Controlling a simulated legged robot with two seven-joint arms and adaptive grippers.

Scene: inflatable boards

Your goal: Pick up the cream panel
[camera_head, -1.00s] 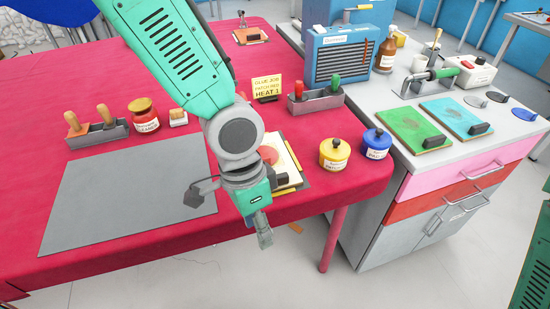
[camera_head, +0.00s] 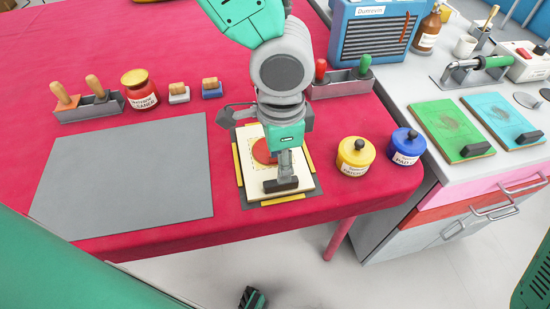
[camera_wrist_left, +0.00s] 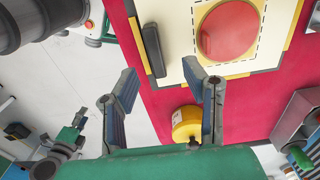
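The cream panel (camera_head: 290,163) lies on a dark board with yellow edge strips at the table's front edge. It has a red disc (camera_wrist_left: 229,30) inside a dashed outline and a black handle (camera_head: 281,186) at its near edge. My left gripper (camera_head: 284,174) points down over the handle side of the panel. In the left wrist view its fingers (camera_wrist_left: 165,80) are spread with nothing between them, and the handle shows beyond them. Contact is not visible. A green and grey part at the lower left of the wrist view may be my right gripper (camera_wrist_left: 75,130); its fingers are unclear.
A grey mat (camera_head: 130,180) lies left of the panel. A yellow pot (camera_head: 355,157) and a blue pot (camera_head: 406,147) stand to the right. A grey holder (camera_head: 340,85) with red and green handles is behind. The grey cabinet (camera_head: 400,212) adjoins the table's right side.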

